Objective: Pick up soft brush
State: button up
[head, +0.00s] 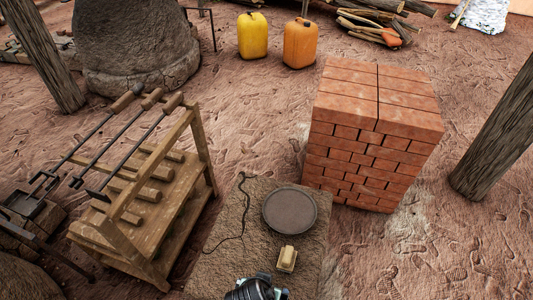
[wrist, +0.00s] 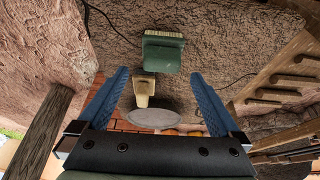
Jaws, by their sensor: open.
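A green block with a pale bristle fringe (wrist: 163,50), which looks like the soft brush, lies on the mud-topped slab (head: 230,235). In the wrist view it is just beyond my fingertips, roughly centred on the gap. My gripper (wrist: 159,73) is open, with nothing between its blue fingers. A smaller beige block (head: 287,258) lies beside it on the slab; it also shows in the wrist view (wrist: 143,92). In the head view my arm end covers the slab's front edge and mostly hides the green block.
A round grey disc (head: 290,210) lies on the slab behind the beige block. A brick stack (head: 372,140) stands behind right, and a wooden rack (head: 150,205) with long tools stands left. Yellow (head: 253,36) and orange (head: 300,44) jerrycans stand far back.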

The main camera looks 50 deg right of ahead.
jog(key=x, duration=0.2)
jog(key=b+x, duration=0.1)
jog(key=x, duration=0.4)
jog(key=shift+a+b, duration=0.3)
jog(key=shift+b, duration=0.05)
jog(key=c, duration=1.3)
notch_tip(320, 180, up, 10)
jog(key=p, duration=0.2)
jog(key=shift+p, duration=0.3)
